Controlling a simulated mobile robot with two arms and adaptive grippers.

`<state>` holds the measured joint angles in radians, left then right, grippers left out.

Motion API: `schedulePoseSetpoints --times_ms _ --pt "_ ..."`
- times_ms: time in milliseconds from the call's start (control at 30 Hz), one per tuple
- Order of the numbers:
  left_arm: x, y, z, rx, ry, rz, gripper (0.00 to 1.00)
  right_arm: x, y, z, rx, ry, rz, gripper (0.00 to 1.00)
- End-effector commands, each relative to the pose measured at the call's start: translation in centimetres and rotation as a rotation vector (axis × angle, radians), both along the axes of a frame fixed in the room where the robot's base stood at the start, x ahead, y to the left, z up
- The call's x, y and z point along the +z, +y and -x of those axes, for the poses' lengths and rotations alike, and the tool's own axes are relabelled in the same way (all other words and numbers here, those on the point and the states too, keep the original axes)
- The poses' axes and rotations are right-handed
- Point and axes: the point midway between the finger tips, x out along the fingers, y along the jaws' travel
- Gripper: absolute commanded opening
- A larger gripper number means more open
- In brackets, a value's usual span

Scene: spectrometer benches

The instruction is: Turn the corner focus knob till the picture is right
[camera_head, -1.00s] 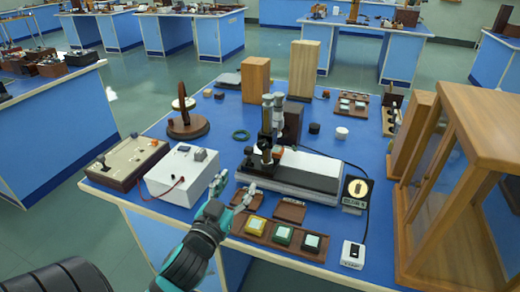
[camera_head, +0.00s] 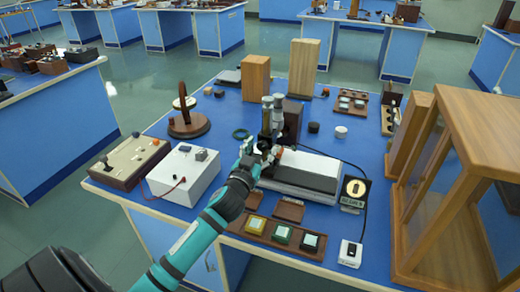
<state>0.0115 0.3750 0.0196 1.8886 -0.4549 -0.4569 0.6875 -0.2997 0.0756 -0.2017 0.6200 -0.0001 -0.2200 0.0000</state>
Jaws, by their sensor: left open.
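The optical instrument (camera_head: 272,108) stands at the middle of the blue bench, with grey upright tubes and a dark lower part. A low black-and-white base (camera_head: 312,173) lies beside it to the right. My left gripper (camera_head: 260,152) is open at the instrument's lower front left, its fingers close around the dark knob area. The gripper hides the focus knob, and I cannot tell whether the fingers touch it. A small black display (camera_head: 354,189) on the right shows a pale rounded shape, too small to judge its sharpness. My right gripper is not in view.
A white box (camera_head: 184,174) and a brown-sided control box (camera_head: 129,163) stand at the left. A wooden tray with coloured blocks (camera_head: 270,232) lies along the front edge. A wood-framed glass case (camera_head: 450,180) fills the right.

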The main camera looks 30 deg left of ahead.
Motion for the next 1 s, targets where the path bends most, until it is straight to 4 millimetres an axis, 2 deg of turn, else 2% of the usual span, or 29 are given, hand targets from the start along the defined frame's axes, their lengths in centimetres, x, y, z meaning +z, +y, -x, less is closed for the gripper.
schedulePoseSetpoints --times_ms 200,233,633,1000 --pt "-0.02 0.0 -0.02 0.0 0.0 0.0 0.55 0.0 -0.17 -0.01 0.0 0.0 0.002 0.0" --pt "-0.02 0.0 -0.02 0.0 0.0 0.0 0.53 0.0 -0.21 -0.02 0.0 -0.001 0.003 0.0" --pt "-0.03 -0.01 0.01 0.0 0.0 0.0 0.0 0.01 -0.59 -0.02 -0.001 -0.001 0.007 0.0" --pt "0.06 0.0 0.0 0.001 0.015 -0.06 0.0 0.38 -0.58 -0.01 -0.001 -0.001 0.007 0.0"
